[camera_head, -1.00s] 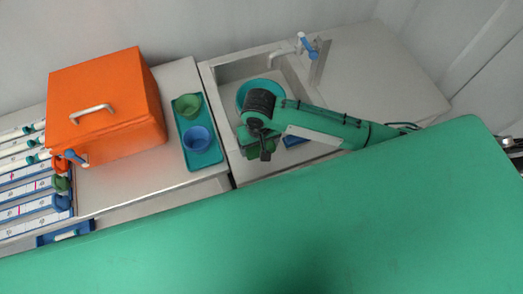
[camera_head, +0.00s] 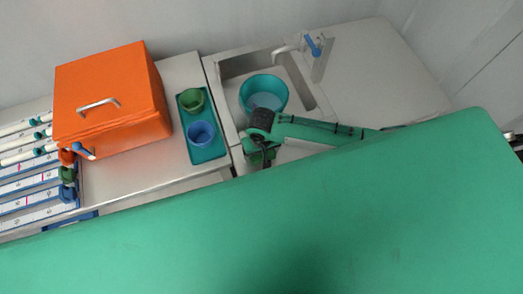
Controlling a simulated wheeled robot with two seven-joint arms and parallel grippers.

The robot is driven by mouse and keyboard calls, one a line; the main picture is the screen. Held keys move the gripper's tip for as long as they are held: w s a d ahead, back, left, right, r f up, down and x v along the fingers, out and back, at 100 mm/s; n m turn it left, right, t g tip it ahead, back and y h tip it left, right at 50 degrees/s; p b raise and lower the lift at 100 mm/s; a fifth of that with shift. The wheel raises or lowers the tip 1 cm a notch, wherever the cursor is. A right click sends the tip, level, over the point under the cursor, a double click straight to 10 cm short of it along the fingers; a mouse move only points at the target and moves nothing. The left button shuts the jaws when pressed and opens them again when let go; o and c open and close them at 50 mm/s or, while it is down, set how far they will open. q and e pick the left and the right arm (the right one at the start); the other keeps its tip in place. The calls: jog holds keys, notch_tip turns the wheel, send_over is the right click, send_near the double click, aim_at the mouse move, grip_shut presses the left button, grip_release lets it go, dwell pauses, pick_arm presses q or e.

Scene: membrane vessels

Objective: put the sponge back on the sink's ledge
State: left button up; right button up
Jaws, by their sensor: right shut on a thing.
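The grey sink (camera_head: 219,98) is at upper middle, with a teal bowl (camera_head: 246,97) in its basin. My right gripper (camera_head: 264,160) is at the sink's front edge, pointing down. It is shut on a dark green piece (camera_head: 270,154), which looks like the sponge. The gripper's dark fingers and my arm hide most of it, so I cannot tell whether it touches the ledge. My left gripper is not in view.
A tap (camera_head: 286,48) with a blue handle stands behind the sink. Left of it, a teal tray (camera_head: 210,153) holds a green cup (camera_head: 192,100) and a blue cup (camera_head: 201,134). An orange box (camera_head: 110,95) stands further left. The counter (camera_head: 385,65) right of the sink is clear.

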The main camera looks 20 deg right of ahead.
jog(key=o, duration=0.8)
notch_tip(320, 180, up, 12)
jog(key=shift+r+b, duration=0.1)
jog(key=shift+b, duration=1.15)
jog(key=shift+a, duration=0.1)
